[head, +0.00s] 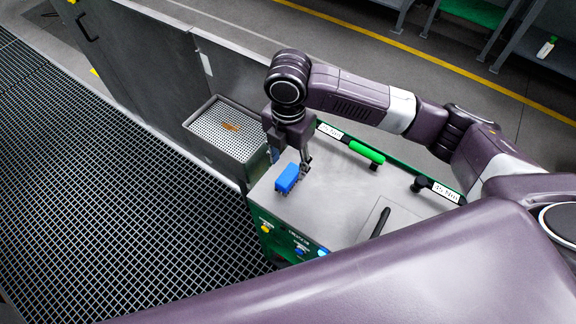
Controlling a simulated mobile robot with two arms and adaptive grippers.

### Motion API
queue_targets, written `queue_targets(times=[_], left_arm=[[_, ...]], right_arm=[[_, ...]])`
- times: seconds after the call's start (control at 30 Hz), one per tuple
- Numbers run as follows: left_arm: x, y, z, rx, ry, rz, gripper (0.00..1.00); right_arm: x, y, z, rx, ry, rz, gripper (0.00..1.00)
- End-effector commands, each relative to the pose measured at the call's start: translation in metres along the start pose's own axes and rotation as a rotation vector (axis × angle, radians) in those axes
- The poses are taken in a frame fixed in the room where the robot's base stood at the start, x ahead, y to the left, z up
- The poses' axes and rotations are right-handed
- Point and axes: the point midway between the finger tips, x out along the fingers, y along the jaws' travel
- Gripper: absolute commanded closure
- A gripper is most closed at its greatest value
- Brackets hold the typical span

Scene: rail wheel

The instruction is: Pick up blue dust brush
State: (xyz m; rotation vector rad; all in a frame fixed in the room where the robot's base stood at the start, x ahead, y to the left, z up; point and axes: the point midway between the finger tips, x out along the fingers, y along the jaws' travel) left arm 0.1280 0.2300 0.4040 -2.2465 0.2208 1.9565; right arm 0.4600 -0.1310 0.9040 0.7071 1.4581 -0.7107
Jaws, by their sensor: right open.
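The blue dust brush (288,177) is a small blue block with dark bristles at its lower edge. It lies on the grey metal top of a green cabinet (340,200), near the left edge. My right gripper (304,166) points down just to the right of the brush and close to it. It is open, with nothing seen between its fingers. Whether a finger touches the brush I cannot tell. My left gripper is not in view.
A perforated tray (226,133) with a small brown item stands left of the cabinet. A green handle (367,153) and a black handle (380,222) are on the cabinet. A grey panel (150,75) stands behind. Dark floor grating (110,200) fills the left.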

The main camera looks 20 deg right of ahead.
Motion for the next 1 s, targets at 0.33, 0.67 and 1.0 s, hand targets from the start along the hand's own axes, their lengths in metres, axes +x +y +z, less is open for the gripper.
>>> queue_targets(times=[0.33,0.67,1.0], left_arm=[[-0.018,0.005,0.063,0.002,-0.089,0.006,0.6],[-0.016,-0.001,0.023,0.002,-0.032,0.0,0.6],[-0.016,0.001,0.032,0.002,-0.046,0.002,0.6]], right_arm=[[0.045,0.003,0.005,0.002,0.0,-0.003,0.51],[0.067,0.004,0.005,-0.001,-0.001,0.002,0.51],[0.067,0.004,0.005,0.0,-0.001,0.002,0.77]])
